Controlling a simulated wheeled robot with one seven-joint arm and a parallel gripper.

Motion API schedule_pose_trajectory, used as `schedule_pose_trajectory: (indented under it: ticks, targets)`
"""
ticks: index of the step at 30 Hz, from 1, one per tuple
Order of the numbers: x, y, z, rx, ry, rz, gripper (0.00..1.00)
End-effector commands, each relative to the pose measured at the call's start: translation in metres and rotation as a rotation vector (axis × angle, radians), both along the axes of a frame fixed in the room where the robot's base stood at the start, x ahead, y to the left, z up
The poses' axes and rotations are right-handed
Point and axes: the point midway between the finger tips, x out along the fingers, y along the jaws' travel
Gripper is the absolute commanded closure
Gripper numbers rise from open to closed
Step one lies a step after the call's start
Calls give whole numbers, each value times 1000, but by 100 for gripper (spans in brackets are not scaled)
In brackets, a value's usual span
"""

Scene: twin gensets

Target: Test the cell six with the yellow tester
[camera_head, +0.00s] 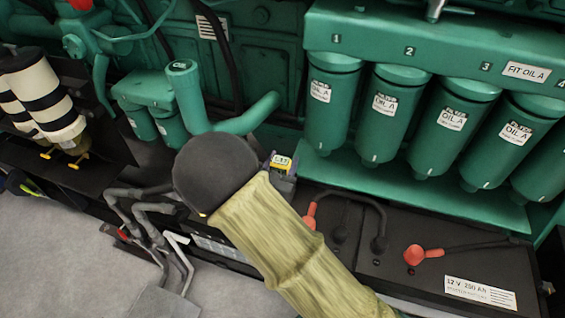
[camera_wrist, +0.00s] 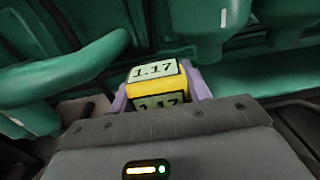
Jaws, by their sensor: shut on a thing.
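The yellow tester (camera_wrist: 128,91) is held between the pale purple fingers of my gripper (camera_wrist: 158,88). Its displays read 1.17 in the wrist view. The tester (camera_head: 281,160) also shows in the head view, just beyond my dark round wrist, above the far edge of the black battery area. The battery (camera_head: 440,262) has a 12 V label and red-capped terminals. My arm covers part of the battery's left side. The tester's lower end is hidden, so I cannot tell whether it touches a cell. I cannot make out which cell is number six.
Green oil filters (camera_head: 394,110), numbered above, hang over a green tray (camera_head: 420,185) behind the battery. A thick green pipe (camera_head: 250,117) runs close behind my wrist. Grey pipes (camera_head: 150,225) stand at left. Grey floor (camera_head: 60,260) is open at lower left.

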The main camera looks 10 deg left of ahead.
Motion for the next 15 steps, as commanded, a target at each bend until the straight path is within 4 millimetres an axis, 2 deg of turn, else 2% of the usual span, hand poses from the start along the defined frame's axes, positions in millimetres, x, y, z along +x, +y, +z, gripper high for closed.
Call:
schedule_pose_trajectory:
  ticks: [9,15]
  targets:
    - [-1,0,1,1,-1,0,80]
    - [-15,2,2,1,-1,1,80]
